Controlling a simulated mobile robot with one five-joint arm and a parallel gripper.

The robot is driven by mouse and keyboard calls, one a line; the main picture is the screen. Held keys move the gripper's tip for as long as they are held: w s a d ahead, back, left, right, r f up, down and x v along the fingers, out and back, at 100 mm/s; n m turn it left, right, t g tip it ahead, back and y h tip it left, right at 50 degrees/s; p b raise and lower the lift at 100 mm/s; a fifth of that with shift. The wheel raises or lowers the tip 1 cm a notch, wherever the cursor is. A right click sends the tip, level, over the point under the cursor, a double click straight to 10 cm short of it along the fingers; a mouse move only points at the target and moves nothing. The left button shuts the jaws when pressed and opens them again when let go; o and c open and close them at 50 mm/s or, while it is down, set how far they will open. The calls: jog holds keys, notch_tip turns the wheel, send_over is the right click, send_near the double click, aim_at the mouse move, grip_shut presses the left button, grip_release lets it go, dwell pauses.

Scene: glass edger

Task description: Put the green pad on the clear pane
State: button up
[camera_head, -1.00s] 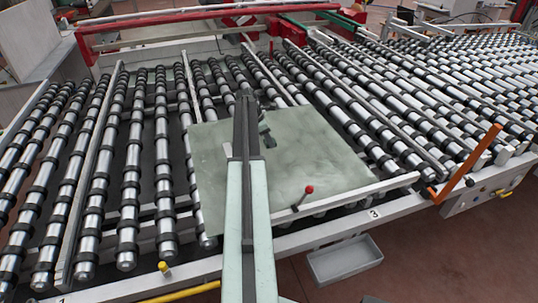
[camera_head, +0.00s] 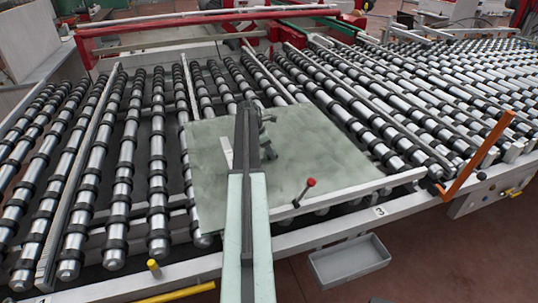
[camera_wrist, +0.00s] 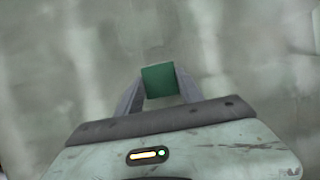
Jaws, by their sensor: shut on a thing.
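The green pad (camera_wrist: 158,80) is a small dark green block in the wrist view. My gripper (camera_wrist: 159,88) is shut on it, with a grey finger on each side. The clear pane (camera_head: 315,155) is a pale grey-green sheet lying on the rollers in the head view. It fills the background of the wrist view (camera_wrist: 250,55), behind the pad. My gripper is over the pane, mostly hidden behind my arm in the head view. The gap between pad and pane cannot be told.
Black-ringed steel rollers (camera_head: 120,185) spread around the pane. A red-knobbed lever (camera_head: 310,183) stands by the pane's front right edge. An orange bar (camera_head: 478,158) rises at the right. A grey tray (camera_head: 349,258) hangs below the front rail.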

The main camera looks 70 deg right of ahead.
jog(key=shift+f, duration=0.25)
jog(key=o, duration=1.4)
jog(key=shift+r, duration=0.1)
jog(key=shift+o, duration=0.2)
jog(key=p+v, duration=1.1)
jog(key=v, duration=0.1)
jog(key=shift+r, duration=0.2)
